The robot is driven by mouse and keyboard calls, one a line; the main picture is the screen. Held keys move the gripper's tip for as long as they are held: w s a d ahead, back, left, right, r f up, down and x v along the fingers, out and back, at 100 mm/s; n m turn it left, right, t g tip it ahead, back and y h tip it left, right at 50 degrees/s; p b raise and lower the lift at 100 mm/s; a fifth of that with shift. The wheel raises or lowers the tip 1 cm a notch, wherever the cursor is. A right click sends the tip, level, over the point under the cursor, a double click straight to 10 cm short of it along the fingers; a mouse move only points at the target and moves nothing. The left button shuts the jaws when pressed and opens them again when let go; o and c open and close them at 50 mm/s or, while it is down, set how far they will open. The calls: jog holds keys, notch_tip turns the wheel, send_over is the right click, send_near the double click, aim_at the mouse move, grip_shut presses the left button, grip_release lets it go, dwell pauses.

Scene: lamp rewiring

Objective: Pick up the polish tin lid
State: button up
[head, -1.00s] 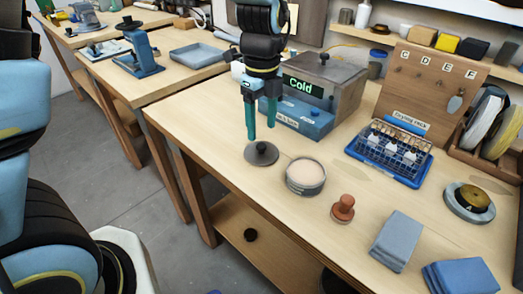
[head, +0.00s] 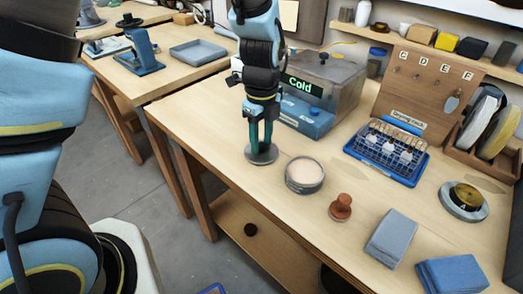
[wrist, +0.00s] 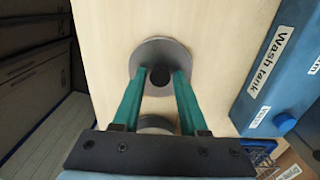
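The polish tin lid is a dark grey disc (head: 261,157) with a black knob in its middle. It lies flat on the near workbench, left of the round open tin (head: 304,174) with pale content. In the wrist view the lid (wrist: 140,60) is upper middle, and its knob (wrist: 161,77) sits between my fingertips. My gripper (head: 261,148) points straight down over the lid, with its teal fingers on either side of the knob. The fingers (wrist: 161,73) are very close to the knob. I cannot tell whether they touch it. The fingers hide part of the knob in the head view.
The blue wash tank (head: 306,116) reading "Cold" stands just behind my gripper. A blue drying rack (head: 388,152) is to the right. A brown stamp-like knob (head: 341,207) and folded cloths (head: 392,238) lie nearer the front. The bench is clear left of the lid.

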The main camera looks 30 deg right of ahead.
grip_shut()
jog(key=shift+r, duration=0.15)
